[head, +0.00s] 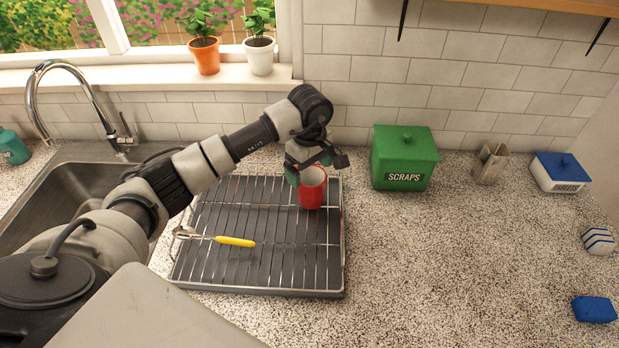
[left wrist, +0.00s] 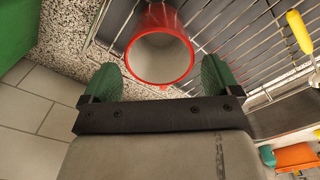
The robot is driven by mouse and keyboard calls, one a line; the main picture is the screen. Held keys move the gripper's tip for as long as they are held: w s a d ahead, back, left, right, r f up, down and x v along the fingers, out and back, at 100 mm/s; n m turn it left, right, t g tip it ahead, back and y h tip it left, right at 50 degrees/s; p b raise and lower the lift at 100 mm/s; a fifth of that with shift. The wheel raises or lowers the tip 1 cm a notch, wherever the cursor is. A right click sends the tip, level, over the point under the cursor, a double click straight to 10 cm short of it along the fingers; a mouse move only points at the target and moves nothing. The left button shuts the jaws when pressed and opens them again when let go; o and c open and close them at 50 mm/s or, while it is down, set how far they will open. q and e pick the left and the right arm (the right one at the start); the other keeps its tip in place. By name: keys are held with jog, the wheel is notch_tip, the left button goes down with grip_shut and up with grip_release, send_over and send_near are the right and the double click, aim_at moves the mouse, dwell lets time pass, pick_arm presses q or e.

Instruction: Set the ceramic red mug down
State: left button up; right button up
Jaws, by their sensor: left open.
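The red mug (head: 312,190) is upright at the back right of the wire drying rack (head: 338,255), and appears to rest on its wires. My left gripper (head: 308,168) is just behind the mug's rim, with its green fingers apart. In the left wrist view the mug's rim and pale inside (left wrist: 160,57) show ahead of and between the open fingers (left wrist: 158,78). Whether either finger touches the mug is unclear. The mug's handle is not clearly seen. My right gripper is out of view.
A yellow-handled utensil (head: 234,241) lies on the rack. The sink (head: 75,180) is to its left. The green scraps box (head: 404,160) stands right of the mug. A blue-lidded box (head: 560,172) and a blue block (head: 594,309) are farther right. The front right counter is mostly clear.

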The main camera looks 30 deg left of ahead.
pick_arm(q)
notch_tip(320, 180, up, 9)
jog(key=b, duration=0.2)
jog(key=shift+b, duration=0.3)
